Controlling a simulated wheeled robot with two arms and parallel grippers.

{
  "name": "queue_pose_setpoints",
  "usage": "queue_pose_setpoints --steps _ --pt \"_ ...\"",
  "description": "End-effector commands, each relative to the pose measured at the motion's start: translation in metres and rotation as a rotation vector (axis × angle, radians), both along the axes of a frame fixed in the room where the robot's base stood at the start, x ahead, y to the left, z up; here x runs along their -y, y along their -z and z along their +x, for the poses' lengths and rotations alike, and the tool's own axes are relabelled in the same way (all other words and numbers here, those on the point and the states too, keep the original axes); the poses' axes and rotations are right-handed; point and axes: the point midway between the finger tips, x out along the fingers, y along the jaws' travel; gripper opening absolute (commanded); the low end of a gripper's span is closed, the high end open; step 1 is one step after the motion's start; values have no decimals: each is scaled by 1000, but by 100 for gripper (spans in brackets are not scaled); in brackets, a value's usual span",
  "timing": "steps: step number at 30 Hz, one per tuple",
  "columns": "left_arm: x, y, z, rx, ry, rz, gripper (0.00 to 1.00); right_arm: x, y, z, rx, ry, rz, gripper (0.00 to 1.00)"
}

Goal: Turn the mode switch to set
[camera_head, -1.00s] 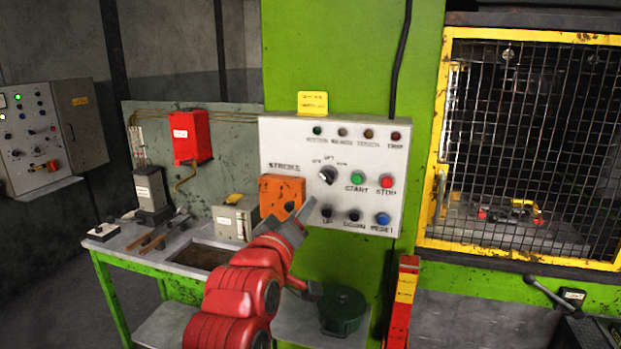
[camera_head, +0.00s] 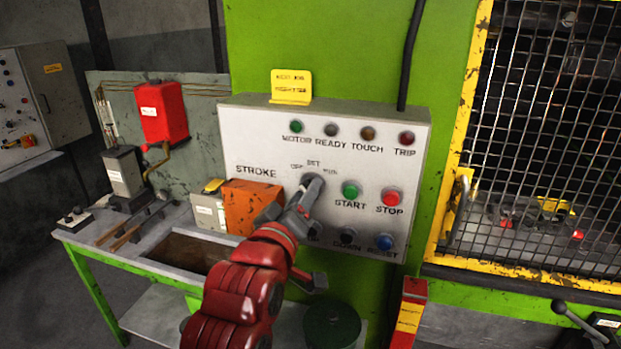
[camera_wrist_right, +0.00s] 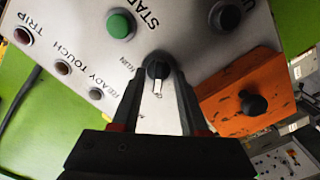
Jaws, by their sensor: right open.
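The mode switch (camera_head: 312,181) is a dark round knob on the grey control panel (camera_head: 250,130), below the labels OFF, SET and RUN. It is partly covered by my right gripper (camera_head: 306,192) in the head view. In the right wrist view the knob (camera_wrist_right: 157,69) shows between the tips of my open right gripper (camera_wrist_right: 160,80), one finger on each side. Whether the fingers touch it I cannot tell. Its white pointer line faces down in that view, toward a partly hidden label that looks like OFF. My left gripper is not in view.
The green START button (camera_head: 351,190) and red STOP button (camera_head: 392,198) sit right of the switch. An orange box (camera_head: 252,207) is left of it. Lower buttons, including blue RESET (camera_head: 384,242), are close to my arm. A yellow-framed mesh guard (camera_head: 545,130) stands at right.

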Motion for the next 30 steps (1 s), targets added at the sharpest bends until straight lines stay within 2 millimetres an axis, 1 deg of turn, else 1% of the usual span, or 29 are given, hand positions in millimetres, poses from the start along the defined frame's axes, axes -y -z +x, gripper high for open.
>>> queue_pose_setpoints --steps 11,12,14,18,19,30 --pt "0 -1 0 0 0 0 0 0 0 -2 0 0 1 44" --pt "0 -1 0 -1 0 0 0 0 0 -2 0 0 0 40" --pt "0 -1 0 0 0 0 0 0 0 -2 0 0 0 29" --pt "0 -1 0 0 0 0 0 0 0 -2 -1 1 0 4" --pt "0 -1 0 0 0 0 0 0 0 -2 -1 1 0 0" --pt "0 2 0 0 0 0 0 0 1 -2 2 0 6 0"
